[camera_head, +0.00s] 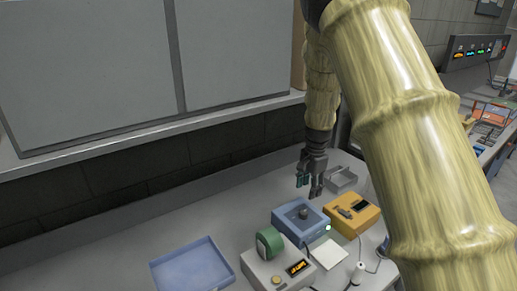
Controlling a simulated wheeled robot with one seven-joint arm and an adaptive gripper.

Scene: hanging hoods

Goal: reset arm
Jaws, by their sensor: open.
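My gripper (309,184) hangs at the end of my arm, fingers pointing down, near the back of the grey counter (130,250). Its fingers are apart and nothing shows between them. It is above and behind a blue device (288,222) with a dark knob on top. I cannot tell the exact height of the fingers over the counter. My large yellowish arm link crosses the right side of the view and hides part of the counter.
A cable runs at front right. The counter's left part is clear. A grey-panelled wall stands behind.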

